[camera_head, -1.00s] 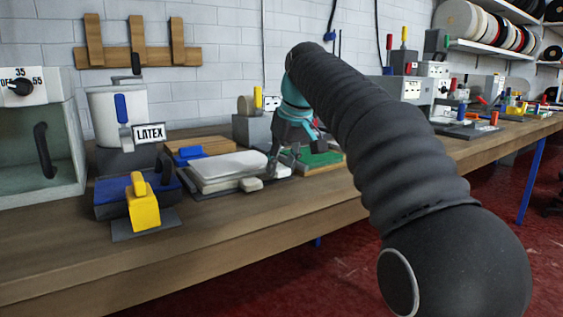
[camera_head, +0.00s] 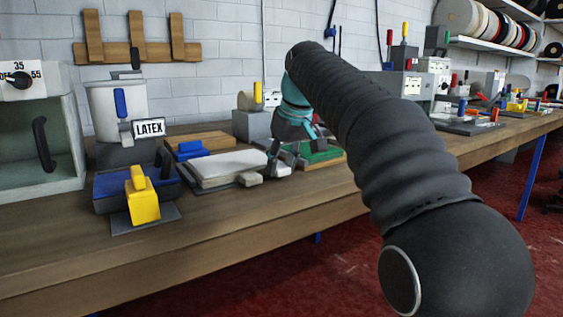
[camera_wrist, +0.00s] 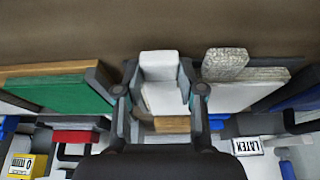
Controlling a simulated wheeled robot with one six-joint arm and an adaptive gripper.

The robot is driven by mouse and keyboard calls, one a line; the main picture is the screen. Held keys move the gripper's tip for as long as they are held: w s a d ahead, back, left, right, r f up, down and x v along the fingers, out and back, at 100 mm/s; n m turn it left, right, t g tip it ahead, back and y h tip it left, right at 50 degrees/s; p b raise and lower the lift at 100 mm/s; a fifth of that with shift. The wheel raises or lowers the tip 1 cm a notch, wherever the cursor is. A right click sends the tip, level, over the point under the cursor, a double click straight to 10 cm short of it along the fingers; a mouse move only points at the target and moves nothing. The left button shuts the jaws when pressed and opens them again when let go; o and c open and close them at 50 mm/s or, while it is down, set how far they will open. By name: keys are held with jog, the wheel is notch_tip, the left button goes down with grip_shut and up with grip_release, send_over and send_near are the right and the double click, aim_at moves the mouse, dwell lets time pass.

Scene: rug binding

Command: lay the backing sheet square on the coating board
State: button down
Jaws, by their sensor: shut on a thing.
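A pale, flat sheet (camera_head: 230,166) lies low over a dark board (camera_head: 198,191) in the middle of the bench; I take these for the backing sheet and the coating board. In the wrist view a white layer (camera_wrist: 238,97) shows beside a speckled grey layer (camera_wrist: 262,76) with a speckled tab (camera_wrist: 226,60). My gripper (camera_head: 280,158) is at the sheet's right end. My fingers hide the join. I cannot tell whether the sheet lies square.
A green board (camera_head: 318,158) is close right of my gripper. A blue block (camera_head: 192,150) lies behind the sheet. A yellow-handled tool (camera_head: 142,205), a blue tray (camera_head: 104,192) and a pot with a LATEX sign (camera_head: 149,128) stand left. The bench front is clear.

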jog(key=c, duration=0.6)
grip_release()
jog(key=v, duration=1.2)
jog(key=shift+f, duration=0.1)
